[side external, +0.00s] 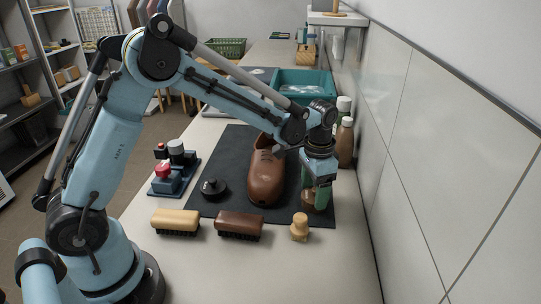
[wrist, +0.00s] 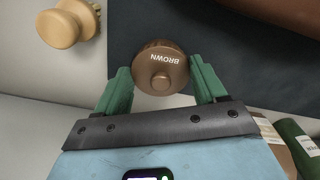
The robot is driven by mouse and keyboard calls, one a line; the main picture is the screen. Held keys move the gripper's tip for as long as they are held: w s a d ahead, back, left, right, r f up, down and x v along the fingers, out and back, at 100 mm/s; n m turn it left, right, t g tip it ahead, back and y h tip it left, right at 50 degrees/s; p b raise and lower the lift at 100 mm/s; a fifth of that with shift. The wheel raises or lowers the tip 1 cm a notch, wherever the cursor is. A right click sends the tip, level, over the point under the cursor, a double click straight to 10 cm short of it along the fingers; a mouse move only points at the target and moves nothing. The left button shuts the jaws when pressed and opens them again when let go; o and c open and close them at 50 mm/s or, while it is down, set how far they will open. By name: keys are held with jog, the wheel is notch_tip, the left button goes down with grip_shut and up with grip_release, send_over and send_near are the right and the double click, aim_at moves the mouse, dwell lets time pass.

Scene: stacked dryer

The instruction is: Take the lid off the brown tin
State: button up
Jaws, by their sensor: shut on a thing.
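The brown tin (side external: 309,202) stands on the dark mat at its right front part, partly hidden by my gripper in the side view. Its round brown lid (wrist: 158,57), marked BROWN and with a small knob, faces the camera in the wrist view. My gripper (wrist: 162,82) has its two green fingers on either side of the lid, shut on it. In the side view my gripper (side external: 320,198) points down over the tin. I see no gap between lid and tin; the tin's body is hidden beneath the lid in the wrist view.
A brown shoe (side external: 265,172) stands left of the tin on the mat (side external: 228,150). A wooden-knobbed brush (side external: 299,227) is in front, with two brushes (side external: 239,225) further left. Bottles (side external: 345,142) stand behind by the tiled wall (side external: 420,150). The front right table is clear.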

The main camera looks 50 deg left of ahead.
jog(key=r, duration=0.4)
jog(key=shift+s+d, duration=0.3)
jog(key=shift+d, duration=0.05)
jog(key=s+d+r, duration=0.6)
jog(key=d, duration=0.2)
jog(key=n, duration=1.8)
send_over(225, 169)
notch_tip(225, 169, down, 8)
jog(key=shift+r, duration=0.25)
jog(key=shift+a+f, duration=0.2)
jog(key=shift+f, duration=1.95)
jog(key=shift+f, duration=0.15)
